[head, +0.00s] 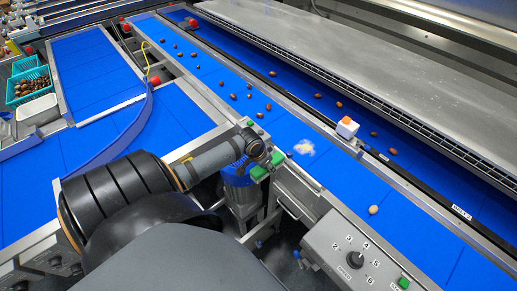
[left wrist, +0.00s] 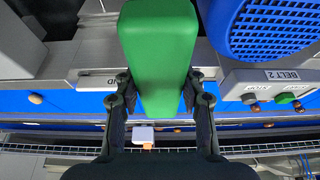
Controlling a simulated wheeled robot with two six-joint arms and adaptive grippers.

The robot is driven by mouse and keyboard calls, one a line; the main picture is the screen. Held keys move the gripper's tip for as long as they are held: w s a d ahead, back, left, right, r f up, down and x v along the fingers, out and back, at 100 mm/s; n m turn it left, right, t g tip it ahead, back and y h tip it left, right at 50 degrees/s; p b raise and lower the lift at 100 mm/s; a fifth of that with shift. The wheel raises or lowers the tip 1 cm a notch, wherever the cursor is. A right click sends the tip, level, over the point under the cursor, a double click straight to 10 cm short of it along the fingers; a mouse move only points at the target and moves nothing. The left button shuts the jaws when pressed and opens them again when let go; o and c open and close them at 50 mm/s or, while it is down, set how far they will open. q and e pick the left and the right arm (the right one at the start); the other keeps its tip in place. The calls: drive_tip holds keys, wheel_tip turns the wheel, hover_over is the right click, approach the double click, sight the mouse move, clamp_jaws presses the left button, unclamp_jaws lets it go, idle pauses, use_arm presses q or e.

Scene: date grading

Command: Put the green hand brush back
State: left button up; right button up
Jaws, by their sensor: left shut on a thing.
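My left gripper (left wrist: 157,92) is shut on the green hand brush (left wrist: 158,45), with one finger on each side of its green block in the left wrist view. In the head view the left gripper (head: 258,150) is at the near edge of the sorting belt, and a bit of the brush's green (head: 260,173) shows just below it, beside a blue ribbed motor (head: 238,172). Most of the brush is hidden there by the gripper. No bristles can be made out. My right gripper is in neither view.
A blue belt (head: 230,80) carries scattered dates and a pale blurred patch (head: 304,147). A small white box with an orange top (head: 347,127) sits on the divider. A control box with a dial (head: 355,258) stands at lower right. Teal baskets (head: 28,88) stand far left.

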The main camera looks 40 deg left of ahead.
use_arm(q)
drive_tip(key=d+f+n+b, duration=0.1)
drive_tip(key=d+f+b, duration=1.2)
drive_tip(key=d, duration=0.4)
drive_tip(key=shift+s+f, duration=0.4)
drive_tip(key=shift+f, duration=0.45)
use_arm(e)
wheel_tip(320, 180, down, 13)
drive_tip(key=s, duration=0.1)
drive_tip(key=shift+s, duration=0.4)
